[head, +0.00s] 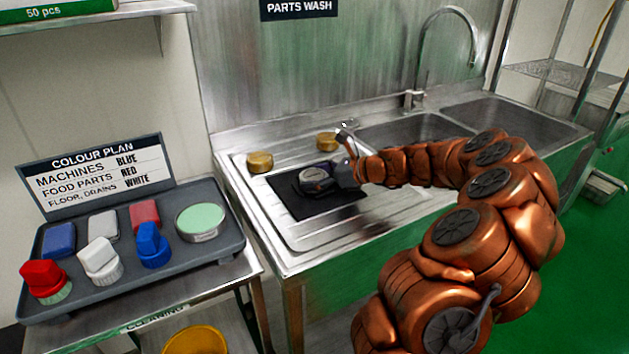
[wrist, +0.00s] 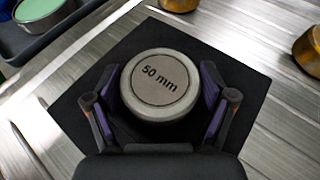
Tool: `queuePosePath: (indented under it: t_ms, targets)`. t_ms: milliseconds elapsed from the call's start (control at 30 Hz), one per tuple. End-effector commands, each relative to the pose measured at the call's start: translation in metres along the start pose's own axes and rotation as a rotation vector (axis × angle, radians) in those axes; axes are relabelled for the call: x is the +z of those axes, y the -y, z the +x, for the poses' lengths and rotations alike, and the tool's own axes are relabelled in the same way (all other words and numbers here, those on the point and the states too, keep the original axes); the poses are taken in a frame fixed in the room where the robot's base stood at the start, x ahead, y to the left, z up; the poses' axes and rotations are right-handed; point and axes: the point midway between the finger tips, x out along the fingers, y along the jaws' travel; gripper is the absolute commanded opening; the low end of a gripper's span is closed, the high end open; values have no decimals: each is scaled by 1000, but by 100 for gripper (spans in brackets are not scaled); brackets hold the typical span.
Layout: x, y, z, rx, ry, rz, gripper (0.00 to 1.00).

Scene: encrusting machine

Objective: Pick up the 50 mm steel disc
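The steel disc (wrist: 160,85), a round grey piece marked "50 mm", is at the black square mat (wrist: 75,102) in the wrist view. In the head view the disc (head: 314,177) is at the mat (head: 290,200) on the sink's drainboard. My gripper (wrist: 161,88) has one purple-padded finger on each side of the disc, and both pads appear to meet its rim. The disc's top faces the wrist camera. I cannot tell whether its underside is clear of the mat. In the head view my gripper (head: 345,172) is at the disc's right side.
Two brass pieces (head: 260,162) (head: 327,141) stand behind the mat. The sink basins (head: 420,130) and tap (head: 415,98) are to the right. A grey tray (head: 215,251) with brushes and a green-topped tin (head: 200,218) is at the left, before a colour plan sign (head: 97,175).

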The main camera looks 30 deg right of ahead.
Motion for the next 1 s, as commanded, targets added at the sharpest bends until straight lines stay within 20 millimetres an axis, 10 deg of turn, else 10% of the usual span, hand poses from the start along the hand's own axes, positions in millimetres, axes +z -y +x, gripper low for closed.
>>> queuePosePath:
  t_ms: [500,1000]
  targets:
    - [0,0,0,-1,1,0,26]
    - [18,0,-8,0,2,-3,26]
